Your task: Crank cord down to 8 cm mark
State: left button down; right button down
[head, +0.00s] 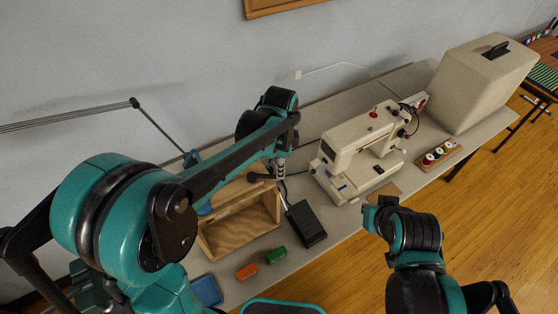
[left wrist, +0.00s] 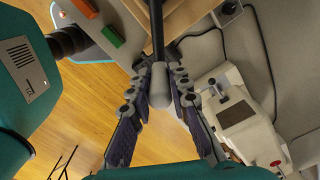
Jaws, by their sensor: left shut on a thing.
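My left gripper (head: 279,166) reaches down over the table beside the open wooden box. In the left wrist view its two fingers (left wrist: 161,82) are closed around a grey rounded knob (left wrist: 160,98), which I take for the crank handle. A dark rod (left wrist: 158,35) runs from the knob to the top of that view. I cannot make out the cord or an 8 cm mark. My right arm stands at the lower right of the head view; I cannot see its gripper's fingers.
The wooden box (head: 215,242), a black pedal (head: 306,223), an orange block (head: 246,271), a green block (head: 276,255) and a blue tray (head: 207,291) are near the left gripper. A sewing machine (head: 345,148), spool rack (head: 440,154) and large case (head: 480,80) stand to the right.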

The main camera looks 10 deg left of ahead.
pick_arm(q)
jog(key=s+m, duration=0.3)
jog(key=shift+s+a, duration=0.4)
dwell(0.5)
jog(key=c, duration=1.4)
grip_release()
jog(key=shift+r, duration=0.15)
notch_tip(320, 180, up, 12)
jog(key=shift+f, duration=0.15)
